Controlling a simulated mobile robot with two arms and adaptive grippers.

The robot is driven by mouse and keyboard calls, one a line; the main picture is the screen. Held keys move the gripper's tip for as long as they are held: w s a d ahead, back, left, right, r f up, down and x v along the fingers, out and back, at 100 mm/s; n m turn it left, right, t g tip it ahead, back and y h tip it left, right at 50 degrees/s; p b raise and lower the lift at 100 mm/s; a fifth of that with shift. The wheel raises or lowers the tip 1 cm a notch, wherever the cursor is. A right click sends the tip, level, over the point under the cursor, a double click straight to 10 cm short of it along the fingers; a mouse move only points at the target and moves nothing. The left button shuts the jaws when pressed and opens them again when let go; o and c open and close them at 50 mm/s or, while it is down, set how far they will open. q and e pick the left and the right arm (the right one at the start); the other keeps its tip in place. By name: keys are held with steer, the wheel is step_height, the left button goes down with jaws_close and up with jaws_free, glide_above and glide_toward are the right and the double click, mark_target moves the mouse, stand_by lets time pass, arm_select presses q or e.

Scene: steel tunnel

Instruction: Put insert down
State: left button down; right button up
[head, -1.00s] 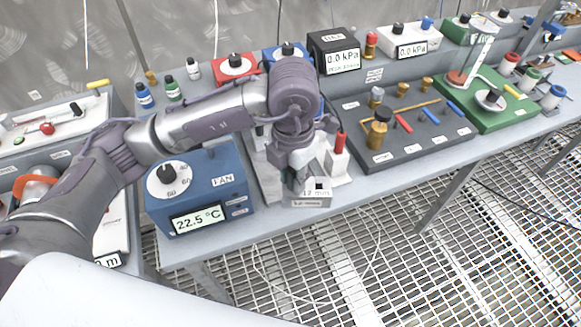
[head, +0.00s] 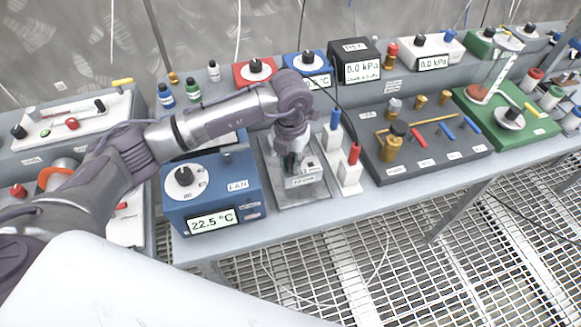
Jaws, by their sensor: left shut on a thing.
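My left gripper (head: 292,163) is over the bench, just right of the blue temperature box. It is shut on the insert (head: 304,180), a small grey block with a white label on its front. The label's text is too small to read surely. The insert is over a grey metal plate (head: 312,198) near the bench's front edge. I cannot tell whether it touches the plate. My gripper hides the insert's back part and some of the plate. My right gripper is not in view.
The blue box (head: 250,187) reading 22.5 °C stands close on the left. White blocks with a blue post (head: 335,121) and a red post (head: 354,153) stand close on the right. A dark fixture board (head: 440,163) lies further right. The bench edge and grated floor are in front.

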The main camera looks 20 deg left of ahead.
mark_target(291, 169)
arm_select(q)
step_height(291, 169, down, 4)
steer(key=shift+r+p, duration=0.15)
steer(key=shift+p, duration=0.55)
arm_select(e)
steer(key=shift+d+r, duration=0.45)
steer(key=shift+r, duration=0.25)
arm_select(q)
steer(key=shift+f, duration=0.2)
steer(key=c, duration=1)
jaws_free()
steer(key=shift+f, duration=0.1)
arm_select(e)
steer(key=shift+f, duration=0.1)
arm_select(q)
steer(key=shift+r, duration=0.25)
steer(key=shift+w+r, duration=0.1)
steer(key=shift+r, duration=0.2)
step_height(291, 169, up, 11)
steer(key=b, duration=0.3)
steer(key=shift+r, duration=0.1)
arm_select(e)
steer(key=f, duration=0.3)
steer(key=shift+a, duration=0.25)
